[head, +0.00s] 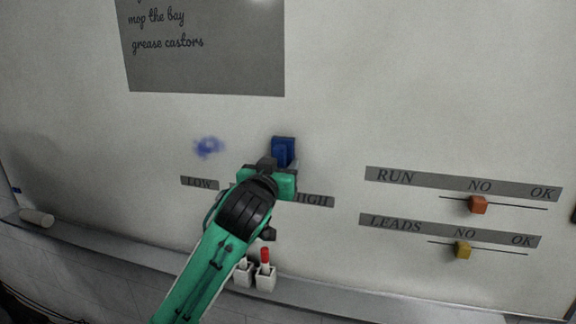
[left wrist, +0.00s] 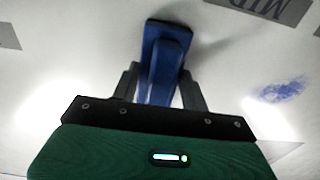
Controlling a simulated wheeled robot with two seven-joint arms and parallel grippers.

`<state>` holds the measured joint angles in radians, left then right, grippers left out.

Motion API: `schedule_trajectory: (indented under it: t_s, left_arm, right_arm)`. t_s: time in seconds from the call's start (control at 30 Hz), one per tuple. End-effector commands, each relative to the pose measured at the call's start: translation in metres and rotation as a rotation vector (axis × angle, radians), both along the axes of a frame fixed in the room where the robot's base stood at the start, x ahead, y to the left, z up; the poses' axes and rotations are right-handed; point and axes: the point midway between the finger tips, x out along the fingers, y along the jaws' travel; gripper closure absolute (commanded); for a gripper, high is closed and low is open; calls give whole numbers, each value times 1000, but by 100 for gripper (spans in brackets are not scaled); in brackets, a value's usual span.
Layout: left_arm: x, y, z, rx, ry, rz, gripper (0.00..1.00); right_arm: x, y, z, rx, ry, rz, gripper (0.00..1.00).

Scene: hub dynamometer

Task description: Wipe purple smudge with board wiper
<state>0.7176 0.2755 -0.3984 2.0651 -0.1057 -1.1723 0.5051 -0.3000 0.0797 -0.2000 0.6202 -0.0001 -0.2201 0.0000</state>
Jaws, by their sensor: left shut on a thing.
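The purple smudge (head: 208,147) is a small blue-purple patch on the whiteboard, above the LOW label. It also shows in the left wrist view (left wrist: 281,90), to the right of the gripper. The board wiper (head: 284,151) is blue, with a handle and a flat pad. My left gripper (head: 272,168) is shut on the wiper's handle. The wiper (left wrist: 165,50) is at the board, right of the smudge in the head view and apart from it. I cannot tell whether its pad touches the board. My right gripper is out of view.
A ledge (head: 120,246) runs below the board, with a white roll (head: 37,217) at left and marker holders (head: 265,277) near my arm. An orange slider (head: 478,204) and a yellow slider (head: 463,250) sit at right. A grey note (head: 205,50) is above. The board around the smudge is clear.

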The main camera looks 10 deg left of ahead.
Motion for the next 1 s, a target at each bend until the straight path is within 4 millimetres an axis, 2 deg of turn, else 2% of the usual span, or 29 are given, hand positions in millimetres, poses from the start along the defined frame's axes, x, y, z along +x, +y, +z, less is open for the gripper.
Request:
schedule_trajectory:
  t_s: [0.13, 0.47, 0.9, 1.0]
  left_arm:
    - [0, 13, 1, 1, 0, 2, 73]
    - [3, 13, 6, 0, 0, 0, 73]
    - [0, -20, 5, 0, 1, -2, 73]
    - [0, -22, 5, 1, 1, -1, 73]
  right_arm:
    - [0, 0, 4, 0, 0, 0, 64]
    - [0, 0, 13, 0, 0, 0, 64]
    - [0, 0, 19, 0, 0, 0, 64]
    - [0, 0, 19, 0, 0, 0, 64]
